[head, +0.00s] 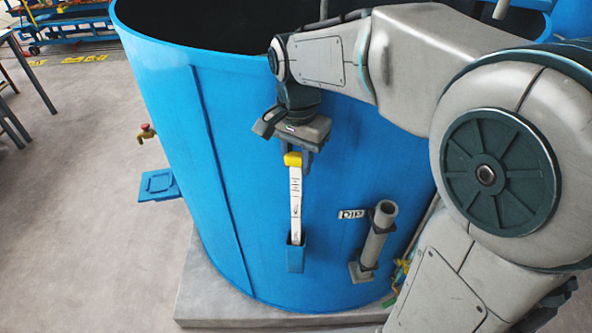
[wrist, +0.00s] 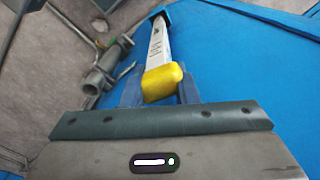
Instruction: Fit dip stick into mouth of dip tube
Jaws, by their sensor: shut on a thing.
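The dip stick (head: 296,195) is a flat white strip with dark markings and a yellow grip at its top. It hangs nearly upright, its lower end inside a small blue holder (head: 295,258) on the tank's side. My gripper (head: 298,166) is shut on the stick just at the yellow grip. In the wrist view the yellow grip (wrist: 162,82) sits between the two blue fingers. The dip tube (head: 375,240) is a grey pipe to the right of the holder, slightly tilted, with its open mouth upward. The tube also shows in the wrist view (wrist: 105,68). The stick's lower tip is hidden in the holder.
The large blue tank (head: 245,180) stands behind the stick and tube, on a grey plinth (head: 225,300). A small "DIP" label (head: 352,214) is beside the tube mouth. A tap (head: 147,131) and a blue plate (head: 158,185) stick out at left. My arm crosses the right side.

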